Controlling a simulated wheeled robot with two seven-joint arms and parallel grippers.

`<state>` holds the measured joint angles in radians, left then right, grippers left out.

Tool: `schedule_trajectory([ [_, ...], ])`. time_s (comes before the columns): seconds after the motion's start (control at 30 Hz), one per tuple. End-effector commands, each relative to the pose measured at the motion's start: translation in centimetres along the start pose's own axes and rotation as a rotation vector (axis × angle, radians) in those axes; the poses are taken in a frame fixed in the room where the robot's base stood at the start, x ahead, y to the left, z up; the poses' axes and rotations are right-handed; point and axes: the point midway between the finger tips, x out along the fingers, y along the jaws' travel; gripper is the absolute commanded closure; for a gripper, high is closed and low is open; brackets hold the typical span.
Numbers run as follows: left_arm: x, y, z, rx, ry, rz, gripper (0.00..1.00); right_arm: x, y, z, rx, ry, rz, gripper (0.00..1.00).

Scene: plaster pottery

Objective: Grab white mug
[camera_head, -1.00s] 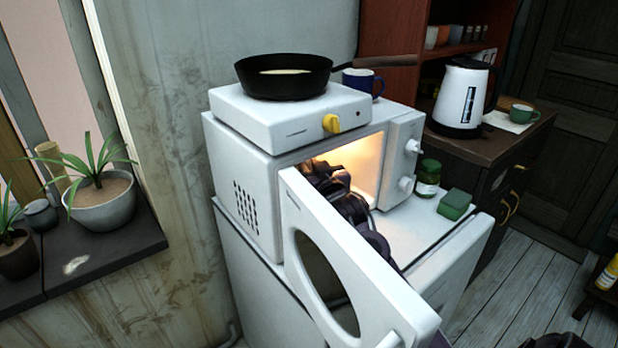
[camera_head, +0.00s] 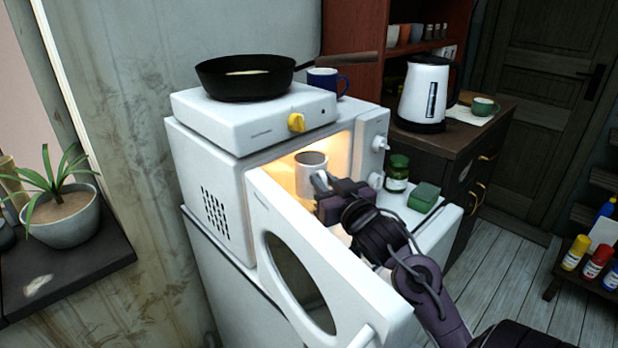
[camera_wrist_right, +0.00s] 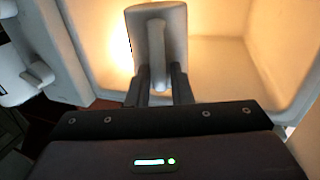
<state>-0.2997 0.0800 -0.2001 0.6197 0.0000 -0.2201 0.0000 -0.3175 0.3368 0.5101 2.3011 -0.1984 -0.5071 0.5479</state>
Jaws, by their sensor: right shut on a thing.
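The white mug (camera_head: 309,172) is upright inside the lit microwave (camera_head: 208,190), near its open front. Brown contents show at its top. My right gripper (camera_head: 324,183) reaches in past the open door and is shut on the mug's handle. In the right wrist view, the two fingers of the right gripper (camera_wrist_right: 160,85) stand on either side of the handle of the white mug (camera_wrist_right: 172,25). Whether the mug touches the microwave floor is hidden. My left gripper is not in view.
The open microwave door (camera_head: 262,225) stands left of my right arm. A green jar (camera_head: 397,174) and green sponge (camera_head: 424,196) sit right of the microwave. A hot plate (camera_head: 250,120) with a frying pan (camera_head: 245,80) is on top, a blue mug (camera_head: 326,82) behind.

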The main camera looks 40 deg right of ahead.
Motion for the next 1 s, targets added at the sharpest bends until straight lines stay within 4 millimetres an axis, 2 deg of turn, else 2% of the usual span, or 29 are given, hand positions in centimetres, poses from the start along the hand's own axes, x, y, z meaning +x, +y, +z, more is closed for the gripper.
schedule_trajectory([
  [0.2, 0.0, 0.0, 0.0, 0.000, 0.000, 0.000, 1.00, -2.4, 1.3, -0.1, -0.001, 0.003, 0.001, 1.00],
  [0.5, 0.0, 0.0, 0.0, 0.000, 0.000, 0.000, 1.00, -4.7, 2.6, -0.1, -0.001, 0.003, 0.001, 1.00],
  [1.0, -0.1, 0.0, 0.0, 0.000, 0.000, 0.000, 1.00, -6.0, 3.3, -0.2, -0.001, 0.004, -0.001, 1.00],
])
